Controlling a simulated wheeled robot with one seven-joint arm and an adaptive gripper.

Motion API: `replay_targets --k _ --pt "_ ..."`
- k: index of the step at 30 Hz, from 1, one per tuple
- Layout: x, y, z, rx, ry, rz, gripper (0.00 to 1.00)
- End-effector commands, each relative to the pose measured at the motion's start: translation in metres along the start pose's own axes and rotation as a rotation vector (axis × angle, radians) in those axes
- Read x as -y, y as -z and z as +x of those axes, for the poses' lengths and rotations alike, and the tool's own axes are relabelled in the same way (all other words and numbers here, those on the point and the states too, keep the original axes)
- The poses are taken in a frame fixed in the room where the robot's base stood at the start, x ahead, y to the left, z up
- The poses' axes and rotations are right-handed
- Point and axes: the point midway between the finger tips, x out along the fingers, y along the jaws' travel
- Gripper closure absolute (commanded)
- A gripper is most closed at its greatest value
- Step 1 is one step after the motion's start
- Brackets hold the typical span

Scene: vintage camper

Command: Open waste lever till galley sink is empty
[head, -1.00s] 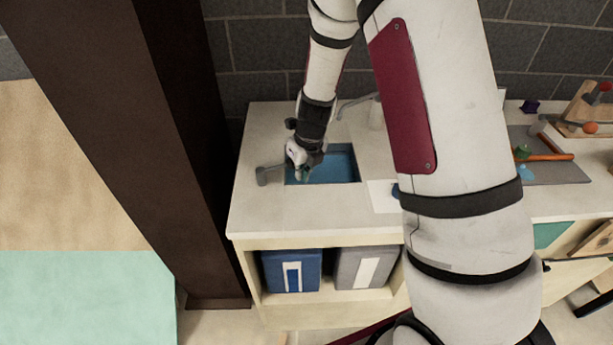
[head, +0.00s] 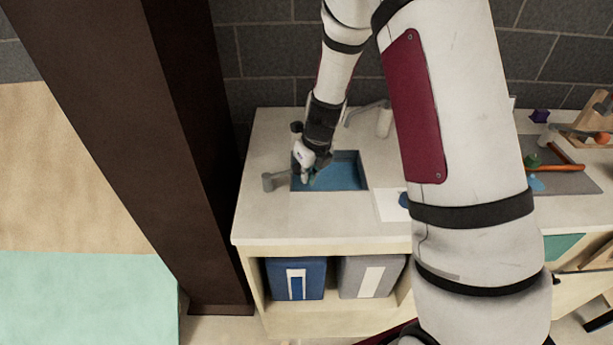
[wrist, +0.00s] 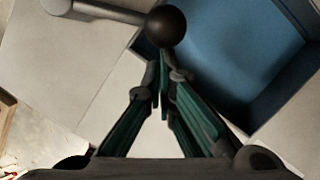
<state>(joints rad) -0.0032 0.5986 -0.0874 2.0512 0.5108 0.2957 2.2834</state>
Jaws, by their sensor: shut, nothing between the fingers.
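The galley sink (head: 345,172) is a rectangular basin in the pale counter, blue inside. In the wrist view its blue inside (wrist: 235,50) fills the upper right; I cannot tell how deep any water is. The waste lever (head: 275,181) is a grey bar at the sink's left side. In the wrist view it is a grey rod (wrist: 105,10) ending in a dark round knob (wrist: 166,26). My gripper (head: 306,178) is over the sink's left edge, by the lever's end. Its fingertips (wrist: 163,65) are together and empty, just below the knob in the picture; contact is unclear.
A tap (head: 365,110) and a pale bottle (head: 384,122) stand behind the sink. A white board (head: 390,206) lies to its right. A blue bin (head: 310,270) and a grey bin (head: 350,275) sit under the counter. A dark brown post (head: 160,150) rises left of the counter.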

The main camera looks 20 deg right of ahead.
Motion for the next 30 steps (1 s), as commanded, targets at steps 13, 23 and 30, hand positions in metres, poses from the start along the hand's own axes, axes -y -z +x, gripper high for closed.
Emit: replay_targets --k 13,23,30 --pt "0.013 -0.019 0.006 0.005 -0.043 -0.178 1.0" --pt "0.024 -0.05 0.015 0.004 -0.121 -0.481 1.0" --pt "0.025 -0.073 0.021 0.003 -0.177 -0.703 1.0"
